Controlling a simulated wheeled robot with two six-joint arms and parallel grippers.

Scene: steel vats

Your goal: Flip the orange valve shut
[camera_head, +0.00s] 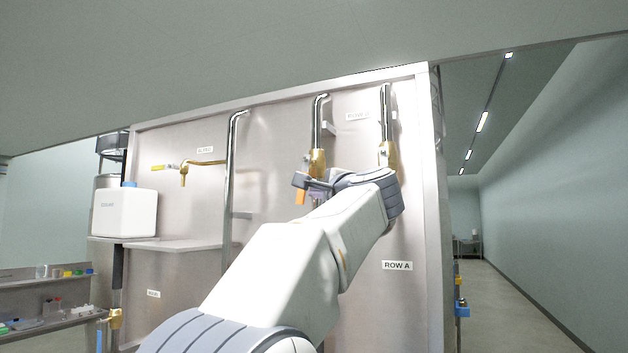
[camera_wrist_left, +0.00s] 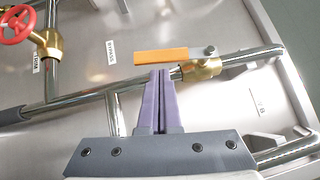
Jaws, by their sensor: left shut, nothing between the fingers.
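The orange valve handle (camera_head: 300,197) hangs below a brass valve body (camera_head: 317,162) on a vertical steel pipe in the head view. In the left wrist view the orange handle (camera_wrist_left: 160,56) is a flat bar, roughly in line with the pipe and standing off to one side. Its brass body (camera_wrist_left: 203,70) shows to its right. My left gripper (camera_wrist_left: 161,72) is shut and empty. Its purple fingertips appear just below the handle in that view; I cannot tell whether they touch it. In the head view my left gripper (camera_head: 316,188) is partly hidden by my own arm. My right gripper is not in view.
Another brass valve (camera_head: 388,154) sits on the pipe to the right. A yellow-handled tap (camera_head: 184,168) and a white container (camera_head: 124,212) are left. A red handwheel (camera_wrist_left: 17,25) shows in the wrist view. An open corridor (camera_head: 512,295) runs along the right.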

